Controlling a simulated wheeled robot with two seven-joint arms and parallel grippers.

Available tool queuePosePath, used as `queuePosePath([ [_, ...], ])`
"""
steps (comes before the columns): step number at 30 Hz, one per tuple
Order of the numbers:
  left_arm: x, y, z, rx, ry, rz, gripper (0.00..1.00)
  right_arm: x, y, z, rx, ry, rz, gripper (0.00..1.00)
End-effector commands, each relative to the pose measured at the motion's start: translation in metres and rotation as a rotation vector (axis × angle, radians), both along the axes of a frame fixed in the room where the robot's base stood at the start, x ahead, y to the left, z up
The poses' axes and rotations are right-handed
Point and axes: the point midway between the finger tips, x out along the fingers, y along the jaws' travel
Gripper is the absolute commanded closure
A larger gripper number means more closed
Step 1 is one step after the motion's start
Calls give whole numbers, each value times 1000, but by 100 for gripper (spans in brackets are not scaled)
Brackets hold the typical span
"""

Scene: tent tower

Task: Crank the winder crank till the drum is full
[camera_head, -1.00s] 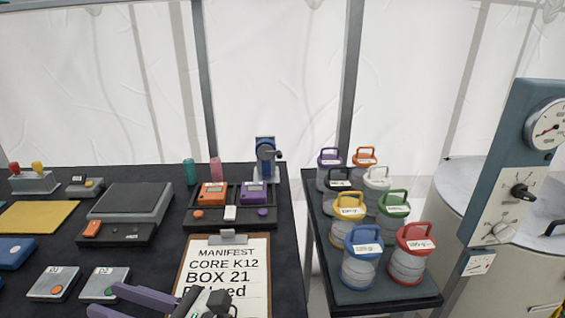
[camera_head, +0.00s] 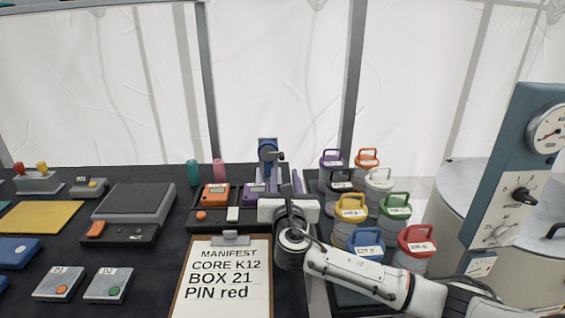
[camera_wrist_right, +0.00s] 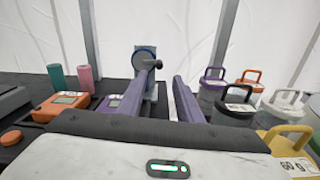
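The winder (camera_head: 267,150) is a small blue unit on a stand at the back edge of the dark table. Its dark crank knob (camera_head: 280,156) sticks out to the right, and how full the drum is cannot be told. My right gripper (camera_head: 285,178) is open and in front of the winder, its purple fingers pointing at it. In the right wrist view the winder (camera_wrist_right: 148,60) is beyond the fingertips, and the crank knob (camera_wrist_right: 157,64) shows near the left fingertip. Nothing is between the fingers. My left gripper is out of view.
Orange (camera_head: 215,195) and purple (camera_head: 254,192) handheld units lie in a tray beside my right gripper. Teal (camera_head: 192,172) and pink (camera_head: 218,170) cylinders stand left of the winder. A clipboard (camera_head: 228,290) lies in front. Several lidded jars, one red-lidded (camera_head: 416,243), stand on the right.

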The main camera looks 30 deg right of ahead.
Motion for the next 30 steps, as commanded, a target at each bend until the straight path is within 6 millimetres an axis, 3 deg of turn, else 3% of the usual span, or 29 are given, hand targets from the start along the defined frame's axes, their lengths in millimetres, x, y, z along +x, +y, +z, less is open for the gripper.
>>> queuePosePath([
  [6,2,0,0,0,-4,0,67,37,-22,0,0,0,-1,68],
  [12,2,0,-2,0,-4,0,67,61,-36,-1,2,1,0,68],
  [26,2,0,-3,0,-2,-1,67,72,-42,-1,1,2,4,68],
  [30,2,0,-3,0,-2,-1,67,72,-42,-1,1,2,4,89],
])
